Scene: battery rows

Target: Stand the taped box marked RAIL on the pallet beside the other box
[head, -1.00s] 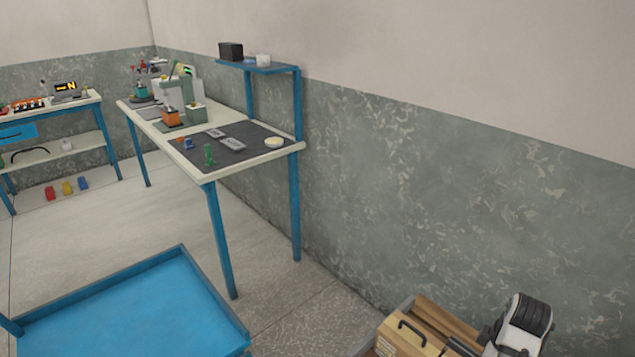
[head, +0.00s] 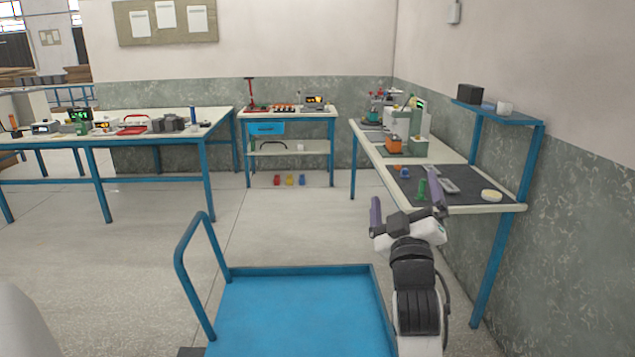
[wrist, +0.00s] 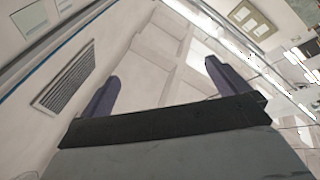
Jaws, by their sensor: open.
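My gripper (head: 406,192) is raised in the lower right of the head view, in front of the right workbench. Its two purple fingers are spread apart with nothing between them. In the wrist view my gripper (wrist: 162,69) is also open and empty, facing the pale ceiling and upper wall. Neither the taped box marked RAIL, the other box nor the pallet is in view now.
A blue flat cart (head: 300,310) with a raised push handle (head: 181,262) stands close in front. The right workbench (head: 455,207) carries a dark mat and small parts, under a blue shelf (head: 497,112). Further benches (head: 105,140) stand behind. The floor between is clear.

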